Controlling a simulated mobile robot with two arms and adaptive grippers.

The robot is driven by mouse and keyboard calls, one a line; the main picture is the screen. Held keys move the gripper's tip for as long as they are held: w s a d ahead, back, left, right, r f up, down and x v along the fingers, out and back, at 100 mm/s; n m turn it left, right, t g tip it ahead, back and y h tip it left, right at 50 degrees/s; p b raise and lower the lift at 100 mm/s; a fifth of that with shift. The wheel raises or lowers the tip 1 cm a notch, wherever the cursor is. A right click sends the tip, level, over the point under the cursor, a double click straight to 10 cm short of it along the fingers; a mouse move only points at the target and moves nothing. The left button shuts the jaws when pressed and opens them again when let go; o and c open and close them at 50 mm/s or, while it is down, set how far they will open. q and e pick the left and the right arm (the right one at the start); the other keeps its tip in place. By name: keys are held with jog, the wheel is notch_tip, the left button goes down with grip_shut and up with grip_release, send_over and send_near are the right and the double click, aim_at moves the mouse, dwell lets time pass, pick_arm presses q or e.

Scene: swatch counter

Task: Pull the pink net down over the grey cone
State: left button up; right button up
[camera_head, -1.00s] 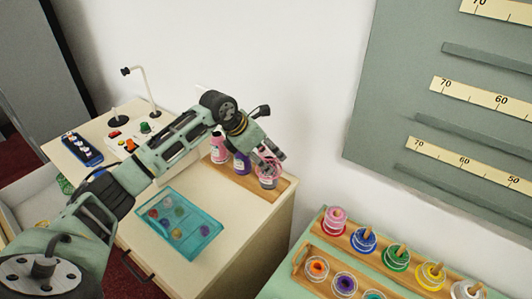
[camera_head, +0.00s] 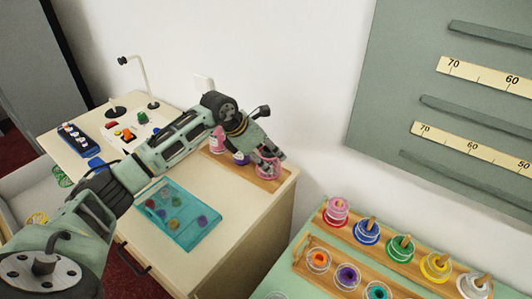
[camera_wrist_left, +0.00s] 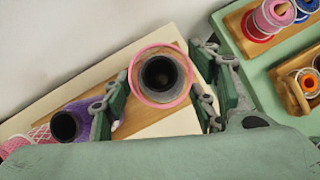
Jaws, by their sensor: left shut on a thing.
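The grey cone (camera_wrist_left: 160,98) stands upright on a wooden rack, seen from above in the left wrist view with its dark hollow top. The pink net's ring (camera_wrist_left: 133,86) goes around the cone, outside its top edge; it also shows low at the cone in the head view (camera_head: 268,170). My left gripper (camera_wrist_left: 163,92) straddles the cone, one finger on each side, and is shut on the net. The fingers hide part of the cone and net in the head view. My right gripper is in neither view.
On the same rack (camera_head: 272,184) stand a purple cone (camera_wrist_left: 68,122) and a pink netted cone (camera_head: 217,140). A teal tray (camera_head: 196,235) lies in front. Spools (camera_head: 336,211) stand on the green counter at right. The wall is close behind.

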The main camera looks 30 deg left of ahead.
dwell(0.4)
pick_arm(q)
jog(key=o, duration=0.8)
jog(key=shift+o, duration=0.2)
jog(key=shift+s+r, duration=0.1)
jog(key=shift+r, duration=0.15)
jog(key=v, duration=1.1)
jog(key=shift+s+r, duration=0.15)
jog(key=shift+r, duration=0.05)
jog(key=shift+f, duration=0.15)
